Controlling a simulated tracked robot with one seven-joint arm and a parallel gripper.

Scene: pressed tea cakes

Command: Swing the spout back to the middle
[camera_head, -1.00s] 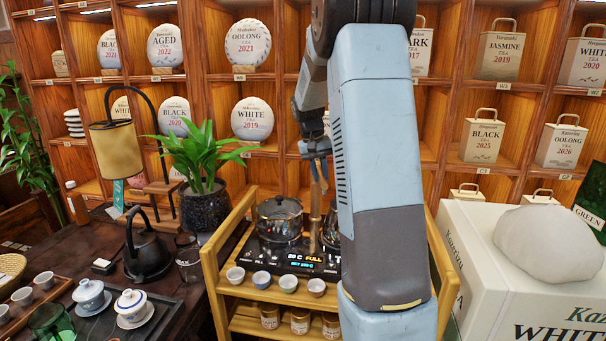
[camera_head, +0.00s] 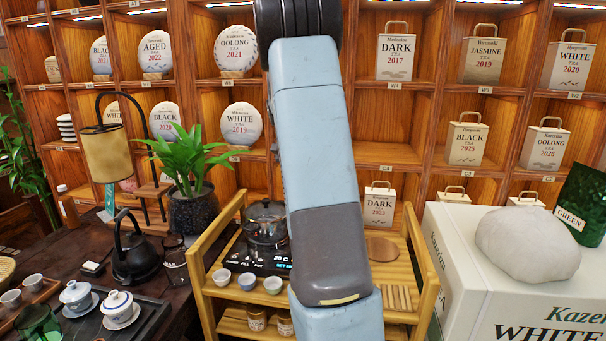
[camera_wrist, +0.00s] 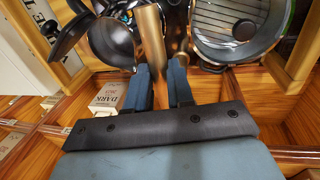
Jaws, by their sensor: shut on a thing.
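In the wrist view the brass-coloured spout (camera_wrist: 152,40) is a smooth tube standing between the two blue fingers of my gripper (camera_wrist: 160,74). The gripper is shut on it. To the right of the spout in that view is a glass pot (camera_wrist: 262,50) with a slatted bottom; to the left is a dark round vessel (camera_wrist: 110,42). In the head view my arm covers the gripper and spout. The glass pot (camera_head: 266,229) shows just left of my arm on the black cooker (camera_head: 240,254), whose lit display is partly hidden.
The wooden cart (camera_head: 207,290) carries the cooker, several small cups (camera_head: 247,281) and a round wooden disc (camera_head: 381,248). A black kettle (camera_head: 137,255) stands on the dark table at left. A large white box (camera_head: 450,275) is at right. Tea shelves (camera_head: 400,115) stand behind.

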